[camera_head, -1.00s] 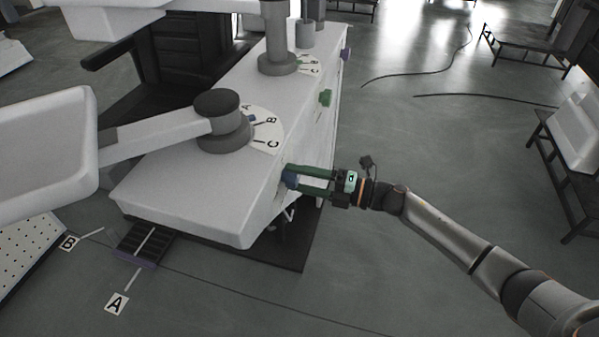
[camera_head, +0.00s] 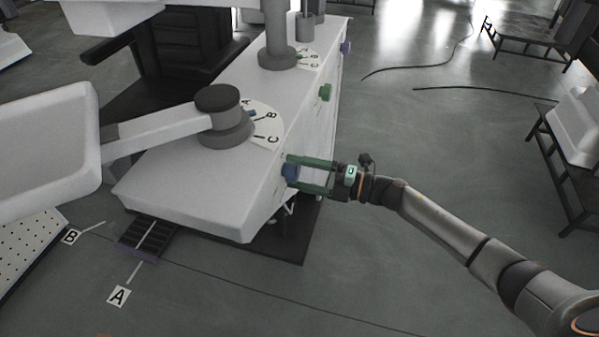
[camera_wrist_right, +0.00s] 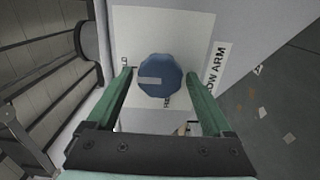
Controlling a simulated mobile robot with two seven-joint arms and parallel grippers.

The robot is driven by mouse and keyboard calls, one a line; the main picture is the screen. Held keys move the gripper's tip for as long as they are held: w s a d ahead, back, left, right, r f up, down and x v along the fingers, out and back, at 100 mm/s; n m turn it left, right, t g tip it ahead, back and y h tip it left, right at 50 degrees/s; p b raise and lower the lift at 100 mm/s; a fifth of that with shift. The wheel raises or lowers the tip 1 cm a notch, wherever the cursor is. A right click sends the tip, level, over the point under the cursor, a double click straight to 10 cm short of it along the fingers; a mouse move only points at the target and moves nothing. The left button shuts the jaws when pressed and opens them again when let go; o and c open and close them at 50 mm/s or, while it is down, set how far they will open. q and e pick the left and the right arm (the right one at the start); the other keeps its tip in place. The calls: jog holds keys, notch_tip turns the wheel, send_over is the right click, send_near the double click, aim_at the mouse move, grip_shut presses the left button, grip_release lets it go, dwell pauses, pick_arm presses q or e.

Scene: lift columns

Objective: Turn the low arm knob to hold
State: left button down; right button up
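The blue low arm knob (camera_head: 291,171) sits on the near right side face of the white cabinet (camera_head: 195,195). In the right wrist view the knob (camera_wrist_right: 165,72) is faceted, with a grey pointer mark toward the left of the picture. A label ending in "OW ARM" (camera_wrist_right: 217,66) stands right of it; other lettering beside and below the knob is partly hidden. My right gripper (camera_head: 302,175) is open, its green fingers on either side of the knob, with gaps visible in the wrist view. My left gripper is not in view.
A white jointed arm (camera_head: 160,136) with an A-B-C dial (camera_head: 266,127) stands on the cabinet top.

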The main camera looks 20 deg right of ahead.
jog(key=shift+o, duration=0.6)
jog(key=v, duration=1.2)
jog(key=shift+s+d, duration=0.15)
jog(key=shift+d, duration=0.05)
